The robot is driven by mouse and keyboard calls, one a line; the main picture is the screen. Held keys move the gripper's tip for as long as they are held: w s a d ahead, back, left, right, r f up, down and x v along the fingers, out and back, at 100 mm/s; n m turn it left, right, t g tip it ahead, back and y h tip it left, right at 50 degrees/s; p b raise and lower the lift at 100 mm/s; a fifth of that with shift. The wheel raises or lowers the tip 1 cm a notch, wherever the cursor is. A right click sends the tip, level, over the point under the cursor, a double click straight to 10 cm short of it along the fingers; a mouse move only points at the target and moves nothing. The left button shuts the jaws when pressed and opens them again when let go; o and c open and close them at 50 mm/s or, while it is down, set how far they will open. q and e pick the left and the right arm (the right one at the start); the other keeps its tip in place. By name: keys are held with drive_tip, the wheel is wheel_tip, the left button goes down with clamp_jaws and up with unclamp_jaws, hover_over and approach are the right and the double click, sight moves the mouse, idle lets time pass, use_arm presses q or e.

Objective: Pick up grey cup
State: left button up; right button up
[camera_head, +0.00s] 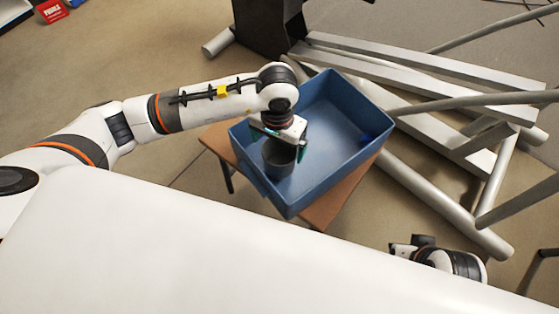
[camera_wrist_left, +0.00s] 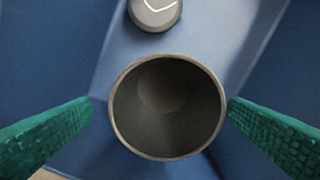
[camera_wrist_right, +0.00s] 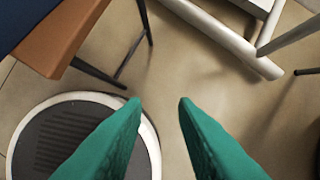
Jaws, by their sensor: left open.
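The grey cup (camera_head: 280,159) stands upright inside a blue box (camera_head: 345,88), towards its left corner. The left wrist view looks down into the cup's open round mouth (camera_wrist_left: 168,108). My left gripper (camera_head: 282,142) is open above the cup. In the left wrist view its green fingers (camera_wrist_left: 160,128) lie on either side of the cup, with the right fingertip very near the rim; I cannot tell whether it touches. My right gripper (camera_wrist_right: 158,103) is open and empty, away from the box over the floor.
The box rests on a small brown wooden table (camera_head: 216,140). A round grey object (camera_wrist_left: 155,12) lies near the cup, and a small dark blue item (camera_head: 366,138) is at the box's right side. Grey metal frame beams (camera_head: 430,85) run behind and right of the box.

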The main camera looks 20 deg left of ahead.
sight(279, 156)
use_arm(q)
drive_tip(key=f, duration=0.3)
drive_tip(key=shift+s+d+f+b, duration=0.15)
drive_tip(key=shift+d+f+b, duration=0.15)
drive_tip(key=shift+f+b, duration=0.1)
drive_tip(key=shift+f, duration=0.75)
drive_tip(key=shift+r, duration=0.1)
drive_tip(key=c, duration=1.1)
use_arm(e)
drive_tip(key=shift+w+a+f+t, duration=0.15)
drive_tip(key=shift+w+t, duration=0.15)
drive_tip(key=shift+w, duration=0.25)
drive_tip(key=shift+w+a+r+t, duration=0.15)
drive_tip(key=shift+w+t, duration=0.15)
drive_tip(key=shift+w, duration=0.25)
